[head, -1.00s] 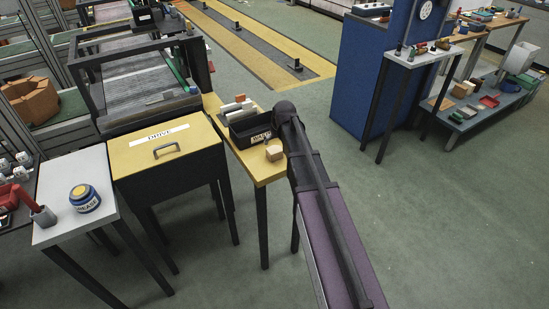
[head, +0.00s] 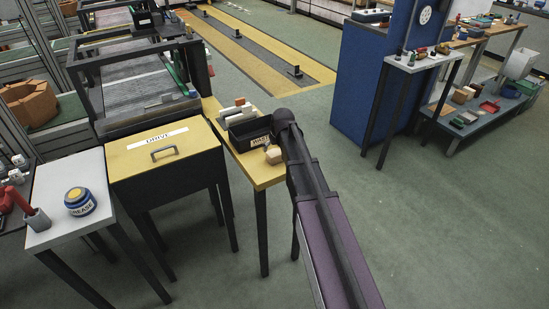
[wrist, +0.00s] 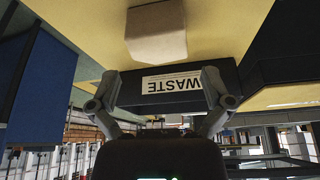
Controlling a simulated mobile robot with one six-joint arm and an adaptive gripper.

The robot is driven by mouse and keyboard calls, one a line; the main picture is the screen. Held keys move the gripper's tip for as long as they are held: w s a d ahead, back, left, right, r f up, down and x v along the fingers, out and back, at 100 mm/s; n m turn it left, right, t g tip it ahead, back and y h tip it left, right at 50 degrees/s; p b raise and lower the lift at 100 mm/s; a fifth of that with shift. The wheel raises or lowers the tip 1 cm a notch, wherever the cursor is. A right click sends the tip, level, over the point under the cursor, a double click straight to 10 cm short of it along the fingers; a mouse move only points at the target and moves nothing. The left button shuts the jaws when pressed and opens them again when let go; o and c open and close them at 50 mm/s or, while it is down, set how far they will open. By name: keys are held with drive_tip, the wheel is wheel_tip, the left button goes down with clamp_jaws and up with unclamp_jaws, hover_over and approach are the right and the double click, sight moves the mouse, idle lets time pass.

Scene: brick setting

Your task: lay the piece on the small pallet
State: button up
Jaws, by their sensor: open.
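A small tan block (head: 273,155), apparently the piece, sits on the yellow table (head: 262,175) near its right edge, beside a black bin marked WASTE (head: 248,132). In the wrist view the block (wrist: 156,32) lies beyond the fingertips, at the top, with nothing between the fingers holding it. My gripper (wrist: 159,88) is open and empty, its two fingers spread in front of the WASTE label. In the head view my arm hides the gripper. I cannot pick out a small pallet with certainty in either view.
A yellow cabinet labelled DRIVE (head: 165,150) stands left of the table, then a grey stand with a blue grease jar (head: 80,201). A blue cabinet (head: 375,90) and a low blue shelf with several items (head: 455,122) are at right. Green floor (head: 440,220) is open at right.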

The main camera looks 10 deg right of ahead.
sight(274, 152)
drive_tip(key=shift+s+b+x, duration=0.15)
drive_tip(key=shift+b+x, duration=0.6)
drive_tip(key=shift+x, duration=0.1)
drive_tip(key=shift+s+b+x, duration=0.1)
drive_tip(key=shift+b+x, duration=0.65)
drive_tip(key=shift+x, duration=0.05)
drive_tip(key=shift+b+x, duration=0.75)
drive_tip(key=shift+x, duration=0.2)
drive_tip(key=shift+d, duration=0.1)
drive_tip(key=c, duration=1)
drive_tip(key=shift+o, duration=0.2)
drive_tip(key=shift+r, duration=0.15)
wheel_tip(274, 152, up, 3)
drive_tip(key=p, duration=0.3)
drive_tip(key=shift+r+p, duration=0.15)
drive_tip(key=shift+p, duration=0.15)
drive_tip(key=shift+s+r+p, duration=0.2)
drive_tip(key=shift+r+p, duration=0.05)
drive_tip(key=shift+p, duration=0.05)
drive_tip(key=s, duration=1.5)
drive_tip(key=shift+s+a+r+p, duration=0.2)
drive_tip(key=shift+s+r+p, duration=0.1)
drive_tip(key=shift+r+p, duration=0.2)
